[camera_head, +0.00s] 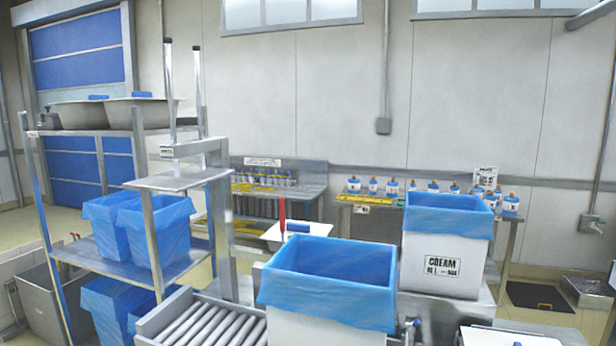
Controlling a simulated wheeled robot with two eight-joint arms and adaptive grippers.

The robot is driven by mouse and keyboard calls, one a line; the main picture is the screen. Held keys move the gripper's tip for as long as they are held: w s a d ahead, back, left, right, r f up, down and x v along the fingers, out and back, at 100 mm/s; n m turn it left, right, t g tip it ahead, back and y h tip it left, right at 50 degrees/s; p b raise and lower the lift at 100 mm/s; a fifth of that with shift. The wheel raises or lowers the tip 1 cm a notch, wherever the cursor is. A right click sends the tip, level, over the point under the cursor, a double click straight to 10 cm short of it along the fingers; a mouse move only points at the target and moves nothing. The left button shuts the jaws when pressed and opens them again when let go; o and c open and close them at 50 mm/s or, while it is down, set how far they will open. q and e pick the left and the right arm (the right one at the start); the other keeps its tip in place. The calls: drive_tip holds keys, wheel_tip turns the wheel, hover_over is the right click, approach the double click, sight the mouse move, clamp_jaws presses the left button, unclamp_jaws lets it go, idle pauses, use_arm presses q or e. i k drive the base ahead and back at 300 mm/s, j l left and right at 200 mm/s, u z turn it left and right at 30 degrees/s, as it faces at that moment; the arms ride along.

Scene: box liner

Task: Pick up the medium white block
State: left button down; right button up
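I cannot make out a separate medium white block in the head view. The large white things in view are two boxes with blue liners. The nearer white box (320,328) stands at the front centre with its blue liner (325,290) folded over the rim. The second white box (432,268) stands behind it to the right, with a printed label reading CDEAM on its front and a blue liner over its top. Neither of my grippers shows in this view.
A roller conveyor (205,325) lies left of the nearer box. A metal rack (150,240) with blue-lined bins stands at the left. A white tray (300,231) sits behind the nearer box. A back table (372,200) holds several small bottles. A flat white surface (508,337) shows at the bottom right.

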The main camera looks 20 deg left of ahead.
sight(155, 110)
drive_tip(key=u, duration=1.55)
drive_tip(key=k+l+z, duration=0.1)
drive_tip(key=l+z, duration=0.2)
drive_tip(key=l, duration=0.3)
drive_tip(key=l+z, duration=0.25)
drive_tip(key=l, duration=0.3)
